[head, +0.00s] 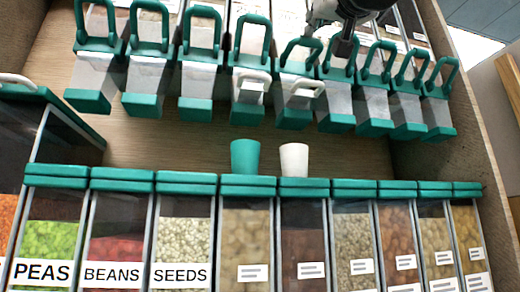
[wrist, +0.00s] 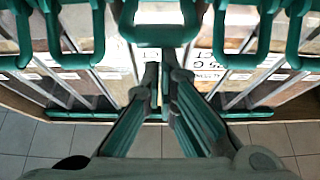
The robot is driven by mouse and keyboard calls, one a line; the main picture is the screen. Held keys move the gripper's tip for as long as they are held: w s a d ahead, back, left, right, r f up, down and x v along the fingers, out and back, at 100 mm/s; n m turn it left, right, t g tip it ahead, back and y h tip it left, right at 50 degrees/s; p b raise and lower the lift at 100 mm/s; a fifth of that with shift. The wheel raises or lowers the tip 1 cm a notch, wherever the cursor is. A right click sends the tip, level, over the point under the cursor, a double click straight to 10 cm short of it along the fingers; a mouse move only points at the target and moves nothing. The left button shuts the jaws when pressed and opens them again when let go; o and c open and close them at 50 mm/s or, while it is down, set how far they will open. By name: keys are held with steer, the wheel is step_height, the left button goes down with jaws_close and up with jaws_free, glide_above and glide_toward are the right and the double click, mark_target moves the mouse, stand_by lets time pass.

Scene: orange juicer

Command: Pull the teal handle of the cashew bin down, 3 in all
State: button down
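A row of dispensers with teal loop handles hangs along the top of the head view. My gripper (head: 345,42) is at the top right of centre there, in front of or beside a teal handle (head: 340,66); contact cannot be told. In the wrist view my gripper (wrist: 165,75) has its fingers close together with a narrow gap, and nothing is clearly held. A teal handle (wrist: 160,32) is just above the fingertips in that picture. No readable label marks the cashew bin, so I cannot tell which it is.
Lower bins labelled PEAS (head: 42,272), BEANS (head: 112,274) and SEEDS (head: 180,275) stand below with several others. A teal cup (head: 245,157) and a white cup (head: 294,160) stand between the rows. Other handles (wrist: 85,35) (wrist: 250,40) flank my gripper closely.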

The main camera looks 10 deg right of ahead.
steer(key=v, duration=0.8)
stand_by(0.4)
steer(key=shift+s, duration=0.15)
stand_by(0.9)
